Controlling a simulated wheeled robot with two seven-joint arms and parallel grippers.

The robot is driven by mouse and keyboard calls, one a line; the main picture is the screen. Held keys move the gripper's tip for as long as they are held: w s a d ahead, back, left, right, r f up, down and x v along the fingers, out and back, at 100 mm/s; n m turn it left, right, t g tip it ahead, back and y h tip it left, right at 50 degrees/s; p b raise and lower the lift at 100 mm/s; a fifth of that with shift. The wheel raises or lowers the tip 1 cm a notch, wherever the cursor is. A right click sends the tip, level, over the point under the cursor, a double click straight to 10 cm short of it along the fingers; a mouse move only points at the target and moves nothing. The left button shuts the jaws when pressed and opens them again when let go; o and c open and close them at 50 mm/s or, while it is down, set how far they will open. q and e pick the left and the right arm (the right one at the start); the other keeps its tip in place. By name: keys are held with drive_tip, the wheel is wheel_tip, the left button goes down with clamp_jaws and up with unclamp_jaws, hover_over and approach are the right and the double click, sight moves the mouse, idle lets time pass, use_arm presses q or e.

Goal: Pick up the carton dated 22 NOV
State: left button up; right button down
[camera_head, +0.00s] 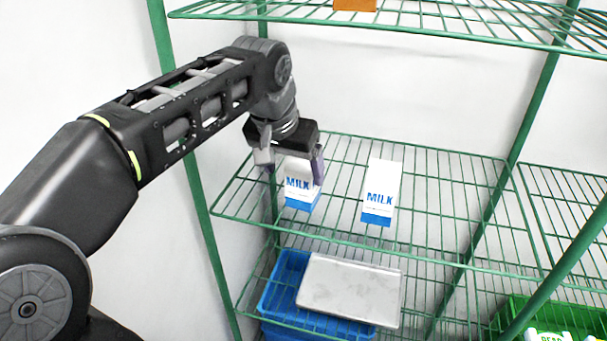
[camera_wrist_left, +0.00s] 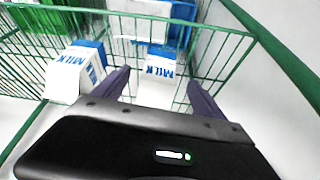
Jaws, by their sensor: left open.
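Two white and blue milk cartons stand on the middle wire shelf. The left carton (camera_head: 301,187) is partly covered by my left gripper (camera_head: 290,172), which is open with its fingers on either side of the carton's upper part. I cannot tell whether they touch it. The right carton (camera_head: 379,193) stands apart and uncovered. In the left wrist view the carton between the fingers (camera_wrist_left: 158,88) lies ahead of my left gripper (camera_wrist_left: 160,84), and the other carton (camera_wrist_left: 75,75) is to its left. No date is readable on either carton. My right gripper is not in view.
The green wire shelf (camera_head: 440,245) has free room right of the cartons. Below are a blue crate (camera_head: 283,287) and a grey tray (camera_head: 350,288). A green crate (camera_head: 575,318) is at lower right. Green posts (camera_head: 200,200) and an upper shelf (camera_head: 430,25) frame the space.

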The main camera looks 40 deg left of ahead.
sight(301, 161)
use_arm(q)
drive_tip(key=shift+w, duration=0.2)
drive_tip(key=shift+w, duration=0.1)
drive_tip(key=shift+w+a, duration=0.15)
drive_tip(key=shift+w, duration=0.2)
drive_tip(key=shift+w+a+r+p, duration=0.15)
drive_tip(key=shift+w+p, duration=0.25)
drive_tip(key=shift+w, duration=0.2)
drive_tip(key=shift+w+a+f+p, duration=0.1)
drive_tip(key=shift+w+p, duration=0.3)
drive_tip(key=shift+w, duration=0.2)
drive_tip(key=shift+x, duration=1.55)
drive_tip(key=shift+s, duration=0.1)
clamp_jaws()
